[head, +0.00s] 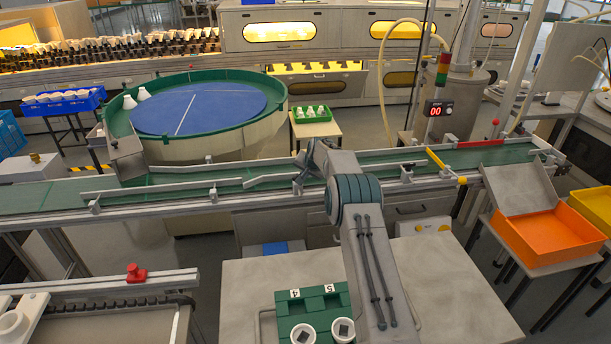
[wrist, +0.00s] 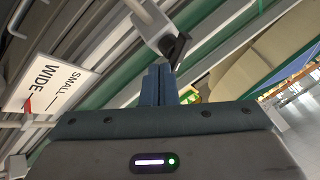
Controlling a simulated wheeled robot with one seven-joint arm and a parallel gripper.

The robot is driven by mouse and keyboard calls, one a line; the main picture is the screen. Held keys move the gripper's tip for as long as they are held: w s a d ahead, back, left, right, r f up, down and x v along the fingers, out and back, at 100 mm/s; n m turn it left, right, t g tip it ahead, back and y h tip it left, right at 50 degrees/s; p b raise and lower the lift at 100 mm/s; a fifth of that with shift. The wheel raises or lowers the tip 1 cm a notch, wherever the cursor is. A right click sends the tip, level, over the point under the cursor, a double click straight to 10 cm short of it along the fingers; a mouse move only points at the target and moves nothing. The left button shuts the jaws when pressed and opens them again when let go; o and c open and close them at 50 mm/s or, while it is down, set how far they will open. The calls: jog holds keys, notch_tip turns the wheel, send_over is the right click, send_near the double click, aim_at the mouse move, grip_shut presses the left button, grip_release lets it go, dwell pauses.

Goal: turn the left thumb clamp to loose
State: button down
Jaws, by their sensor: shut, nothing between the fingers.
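In the wrist view a black thumb clamp (wrist: 176,48) sits at the end of a light grey post and block (wrist: 150,22), just beyond my fingertips. My gripper (wrist: 160,72) is shut and empty, with its two blue-grey fingers together and pointing at the clamp. The tips are very close to it; I cannot tell whether they touch. In the head view my arm reaches over the conveyor (head: 235,185), and my gripper (head: 301,180) is small at its guide rails. The clamp cannot be made out there.
A white SMALL–WIDE sign (wrist: 48,82) with a red pointer (wrist: 28,104) stands left of my gripper. Guide rails (head: 150,189) run along the conveyor. A round blue-topped table (head: 200,108) stands behind it. A green rack (head: 325,300) holds white cups near me.

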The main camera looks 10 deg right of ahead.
jog(key=shift+w+d+n, duration=0.1)
jog(key=shift+n, duration=0.3)
jog(key=shift+w+n+g+y+b, duration=0.25)
jog(key=shift+n+y, duration=0.25)
jog(key=shift+n, duration=0.2)
jog(key=shift+w+n+g+y+b, duration=0.2)
jog(key=shift+n+y, duration=0.3)
jog(key=shift+n, duration=0.2)
jog(key=shift+w+d, duration=0.1)
jog(key=shift+w, duration=0.25)
jog(key=shift+s+a+f+b, duration=0.1)
jog(key=shift+s+a+b, duration=0.15)
jog(key=shift+b, duration=0.25)
jog(key=shift+s, duration=0.1)
jog(key=shift+s+a+b, duration=0.3)
jog(key=shift+s+b, duration=0.2)
jog(key=shift+b, duration=0.3)
jog(key=shift+r, duration=0.2)
